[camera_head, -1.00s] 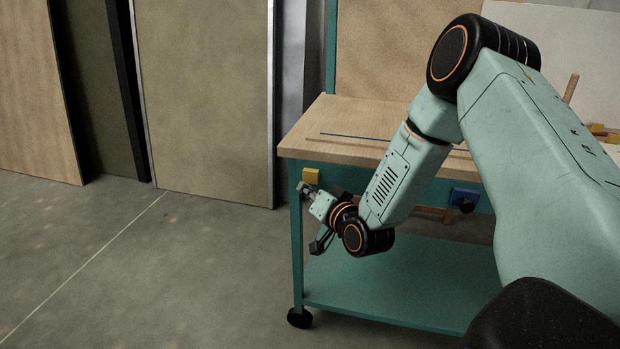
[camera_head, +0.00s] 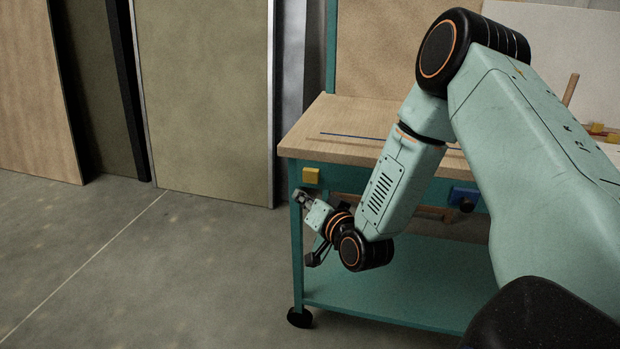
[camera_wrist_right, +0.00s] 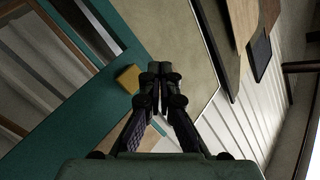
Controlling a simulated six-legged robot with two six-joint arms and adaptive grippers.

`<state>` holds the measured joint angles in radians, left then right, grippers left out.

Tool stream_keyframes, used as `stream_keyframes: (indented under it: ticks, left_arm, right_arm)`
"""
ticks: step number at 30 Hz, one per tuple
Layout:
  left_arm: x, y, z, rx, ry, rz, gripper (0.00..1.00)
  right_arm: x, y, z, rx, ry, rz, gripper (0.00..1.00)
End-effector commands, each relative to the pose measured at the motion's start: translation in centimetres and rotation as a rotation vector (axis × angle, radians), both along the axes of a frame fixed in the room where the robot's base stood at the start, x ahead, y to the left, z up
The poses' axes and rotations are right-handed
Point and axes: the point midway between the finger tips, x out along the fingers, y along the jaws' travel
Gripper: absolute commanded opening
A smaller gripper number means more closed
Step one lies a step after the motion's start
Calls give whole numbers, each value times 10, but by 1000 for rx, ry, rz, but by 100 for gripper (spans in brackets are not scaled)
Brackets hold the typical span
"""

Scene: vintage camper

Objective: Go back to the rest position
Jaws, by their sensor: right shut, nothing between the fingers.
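My right arm comes in from the right in the head view and bends down in front of the workbench. My right gripper (camera_head: 301,196) is at the bench's left front leg, just below the yellow block on the bench's front edge. In the right wrist view, the fingers of the right gripper (camera_wrist_right: 159,72) are together with nothing between them. My left gripper does not show in either view.
A teal wheeled workbench (camera_head: 340,148) with a wooden top stands behind my right arm. A yellow block (camera_head: 311,176) and a blue block (camera_head: 464,198) are on its front. Tall panels (camera_head: 205,90) lean at the back left. The grey floor (camera_head: 150,270) at left is clear.

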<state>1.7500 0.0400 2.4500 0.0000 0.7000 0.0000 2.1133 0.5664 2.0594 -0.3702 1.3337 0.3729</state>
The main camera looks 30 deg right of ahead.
Motion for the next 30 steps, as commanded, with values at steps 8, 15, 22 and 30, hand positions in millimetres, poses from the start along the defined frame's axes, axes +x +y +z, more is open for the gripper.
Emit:
stream_keyframes:
  ticks: [8, 15, 22, 30]
  left_arm:
    - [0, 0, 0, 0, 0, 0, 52]
    - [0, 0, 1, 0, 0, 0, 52]
    - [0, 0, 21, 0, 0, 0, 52]
    - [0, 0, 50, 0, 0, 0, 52]
  right_arm:
    - [0, 0, 0, 0, 0, 0, 0]
    - [-29, 17, -51, -83, 253, 46, 0]
    - [-140, 77, -133, -197, 740, 234, 0]
    - [-302, 114, -164, -307, 1215, 452, 0]
